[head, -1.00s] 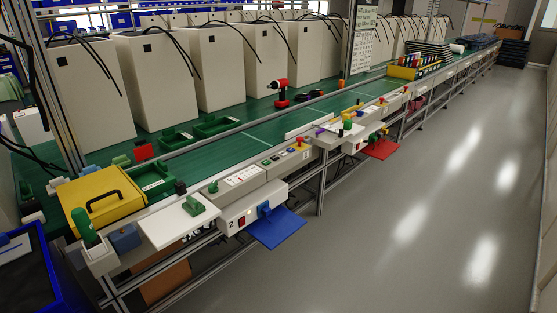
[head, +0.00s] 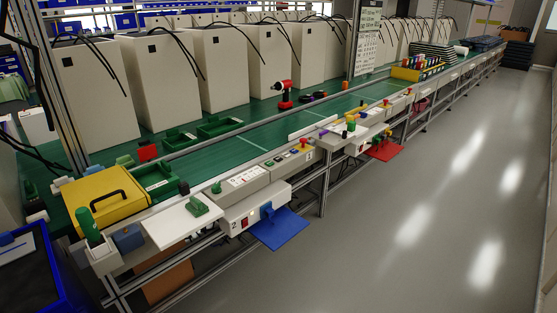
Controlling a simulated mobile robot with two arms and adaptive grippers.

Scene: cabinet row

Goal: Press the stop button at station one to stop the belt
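A long green belt line (head: 240,146) runs from the near left to the far right. On its front rail sits a grey control box (head: 290,158) with small coloured buttons, one of them a red button on a yellow base (head: 304,142). A small mark that looks like "1" is on this box's front. A white box below and nearer is marked "2" (head: 254,212). Further along are more boxes with red and yellow buttons (head: 386,103). I cannot tell for sure which is the stop button of station one. Neither of my grippers is in view.
White cabinets (head: 164,83) stand in a row behind the front rail. A yellow case (head: 105,202), green trays (head: 220,127) and a red drill (head: 285,94) lie on the line. Blue (head: 280,229) and red (head: 384,151) plates jut into the aisle. The grey floor (head: 430,190) is clear.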

